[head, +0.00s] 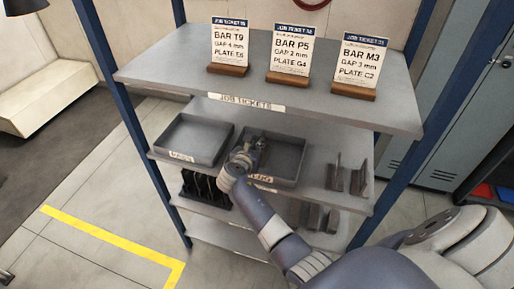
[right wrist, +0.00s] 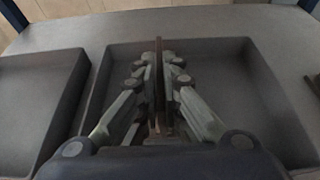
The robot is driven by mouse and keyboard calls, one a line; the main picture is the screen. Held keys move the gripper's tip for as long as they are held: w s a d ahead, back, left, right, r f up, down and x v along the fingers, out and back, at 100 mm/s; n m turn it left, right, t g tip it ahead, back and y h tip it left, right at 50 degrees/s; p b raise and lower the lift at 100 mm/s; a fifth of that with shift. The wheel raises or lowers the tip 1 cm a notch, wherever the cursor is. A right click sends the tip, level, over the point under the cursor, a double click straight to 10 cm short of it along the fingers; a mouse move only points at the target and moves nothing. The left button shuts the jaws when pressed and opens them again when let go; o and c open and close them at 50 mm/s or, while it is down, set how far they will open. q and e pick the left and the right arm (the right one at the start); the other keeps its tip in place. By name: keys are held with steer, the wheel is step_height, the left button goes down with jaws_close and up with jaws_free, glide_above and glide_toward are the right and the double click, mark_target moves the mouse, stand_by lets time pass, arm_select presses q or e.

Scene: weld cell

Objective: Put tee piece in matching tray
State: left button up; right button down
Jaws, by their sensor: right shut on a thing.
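My right gripper (head: 256,146) is over the right-hand grey tray (head: 291,152) on the middle shelf. In the right wrist view the gripper (right wrist: 160,85) is shut on the tee piece (right wrist: 158,58), which shows as a thin upright plate seen edge-on between the fingers. Its lower part is hidden by the fingers, and I cannot tell whether it touches the tray floor. The left-hand grey tray (head: 194,141) beside it looks empty. Both trays have front labels, too small to read surely. My left gripper is not in view.
Similar upright metal pieces (head: 336,176) stand right of the trays. The top shelf (head: 180,68) above holds several job tickets (head: 290,55) on wooden stands. Blue rack posts (head: 101,55) flank the shelves. A black slotted rack (head: 203,187) sits on a shelf below.

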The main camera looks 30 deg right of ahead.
steer(key=shift+r, duration=0.15)
steer(key=c, duration=1.8)
jaws_free()
steer(key=shift+f, duration=0.2)
steer(key=shift+r, duration=0.15)
